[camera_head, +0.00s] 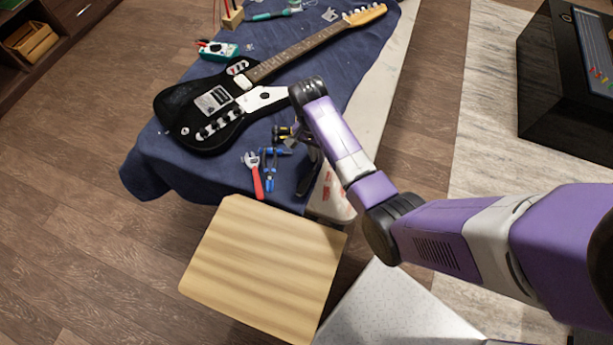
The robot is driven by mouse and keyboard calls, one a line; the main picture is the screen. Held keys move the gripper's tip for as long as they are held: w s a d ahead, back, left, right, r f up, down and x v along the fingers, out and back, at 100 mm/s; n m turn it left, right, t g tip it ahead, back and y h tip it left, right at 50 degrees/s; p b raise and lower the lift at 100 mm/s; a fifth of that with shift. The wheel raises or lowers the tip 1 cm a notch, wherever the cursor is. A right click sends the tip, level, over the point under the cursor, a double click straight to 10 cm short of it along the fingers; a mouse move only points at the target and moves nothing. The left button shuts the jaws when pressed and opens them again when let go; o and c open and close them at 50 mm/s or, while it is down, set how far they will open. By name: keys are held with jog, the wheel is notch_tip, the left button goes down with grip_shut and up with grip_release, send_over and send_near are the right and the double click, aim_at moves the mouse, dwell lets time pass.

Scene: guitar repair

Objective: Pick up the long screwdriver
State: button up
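My gripper (308,168) hangs low over the near right part of the blue cloth, beside the black and white guitar. It is small, dark and partly covered by my own arm, so I cannot see whether its fingers are open or hold anything. A yellow and black tool handle (281,132) shows just left of my gripper; its far end is hidden. A tool with a teal handle (262,16), looking like a screwdriver, lies at the far end of the cloth. I cannot tell for sure which tool is the long screwdriver.
The guitar (195,108) lies across the blue cloth (160,165). A red-handled wrench (256,180) and blue-handled pliers (271,172) lie near the front edge. A teal meter (219,50) lies behind the guitar. A wooden stool (262,268) stands before the table.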

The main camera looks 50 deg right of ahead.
jog(key=shift+s+f, duration=0.1)
jog(key=shift+f, duration=0.4)
grip_shut()
jog(key=shift+r, duration=0.15)
